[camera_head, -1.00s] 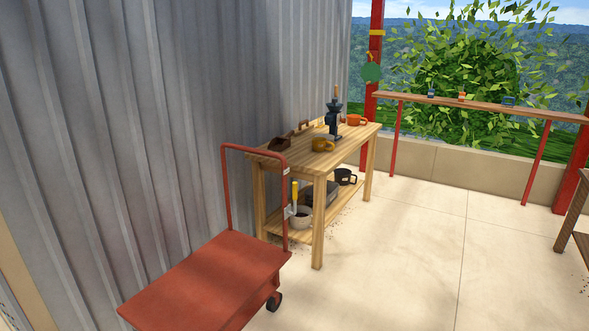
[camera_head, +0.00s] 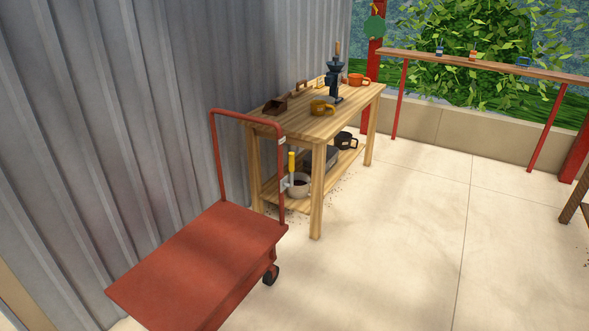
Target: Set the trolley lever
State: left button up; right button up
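The red trolley (camera_head: 195,262) stands at the lower left beside the corrugated metal wall, with a flat deck and an upright tube handle (camera_head: 247,117) at its far end. A lever with a yellow grip (camera_head: 292,162) shows upright near the handle's right post, in front of the wooden table's lower shelf. A small pale tag or bracket (camera_head: 282,141) sits on that post. A black wheel (camera_head: 271,274) shows under the deck's right side. Neither of my grippers is in view.
A wooden table (camera_head: 317,190) stands just behind the trolley, bearing a blue grinder (camera_head: 335,80), a yellow mug (camera_head: 322,107) and an orange pot (camera_head: 358,80). A pale pot (camera_head: 300,186) is on its lower shelf. The tiled floor (camera_head: 400,230) to the right is clear.

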aim_at(292, 153)
jog(key=i+l+u, duration=0.1)
jog(key=i+l, duration=0.4)
jog(key=i, duration=0.25)
jog(key=i+l+u, duration=0.1)
jog(key=i+l, duration=0.45)
jog(key=i, duration=0.15)
jog(key=i+l, duration=0.6)
jog(key=i+j+u, duration=0.05)
jog(key=i, duration=0.1)
